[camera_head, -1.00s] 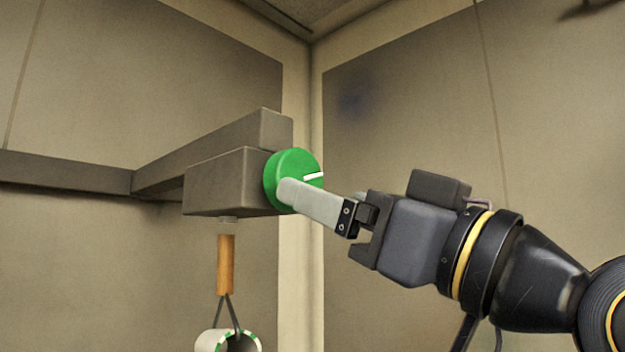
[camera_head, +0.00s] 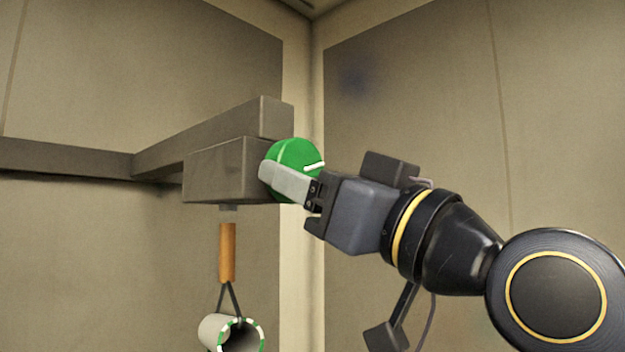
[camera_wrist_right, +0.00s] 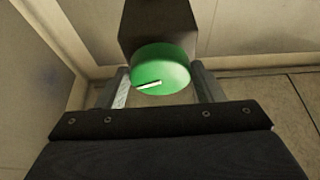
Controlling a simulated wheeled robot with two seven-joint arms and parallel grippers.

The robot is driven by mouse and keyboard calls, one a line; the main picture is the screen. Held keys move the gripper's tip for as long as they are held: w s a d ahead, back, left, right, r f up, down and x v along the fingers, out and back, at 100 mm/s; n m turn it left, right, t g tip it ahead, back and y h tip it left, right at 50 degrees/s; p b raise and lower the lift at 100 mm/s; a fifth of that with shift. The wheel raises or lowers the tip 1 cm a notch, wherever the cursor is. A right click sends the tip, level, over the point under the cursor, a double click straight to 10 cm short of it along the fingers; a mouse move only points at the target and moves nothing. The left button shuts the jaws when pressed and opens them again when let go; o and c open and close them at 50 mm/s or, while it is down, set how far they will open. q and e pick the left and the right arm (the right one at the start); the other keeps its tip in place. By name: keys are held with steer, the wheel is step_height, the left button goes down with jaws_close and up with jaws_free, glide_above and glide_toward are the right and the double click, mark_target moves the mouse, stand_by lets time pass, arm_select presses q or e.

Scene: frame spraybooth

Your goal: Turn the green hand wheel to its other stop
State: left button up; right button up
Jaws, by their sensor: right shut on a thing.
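The green hand wheel (camera_head: 299,153) is a round disc with a white mark line, on the end of a grey box-shaped block (camera_head: 222,172). My right gripper (camera_head: 283,180) is shut on the wheel, with one pale finger across its near side. In the right wrist view the wheel (camera_wrist_right: 161,70) sits between the two fingers, its white line facing the camera. The far finger is hidden behind the wheel in the head view. My left gripper is out of view.
A grey beam (camera_head: 215,140) runs from the left wall to the block.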

steer(key=m+t+h+b, duration=0.1)
steer(key=m+h, duration=0.1)
steer(key=m, duration=0.4)
steer(key=m+t+h+b, duration=0.1)
steer(key=m+h+b, duration=0.1)
steer(key=m, duration=0.3)
steer(key=s+r+m+t+h+b, duration=0.1)
steer(key=m+h, duration=0.2)
steer(key=m, duration=0.3)
steer(key=shift+a+m, duration=0.3)
steer(key=shift+a, duration=0.1)
steer(key=m+p, duration=0.1)
steer(key=m+g+h+p, duration=0.1)
steer(key=m, duration=0.1)
steer(key=m+p, duration=0.1)
steer(key=m, duration=0.1)
steer(key=shift+r+h, duration=0.35)
steer(key=shift+h, duration=0.05)
steer(key=shift+m+g+h+p, duration=0.4)
steer(key=shift+m+g, duration=0.3)
steer(key=shift+m, duration=0.8)
steer(key=shift+y, duration=0.3)
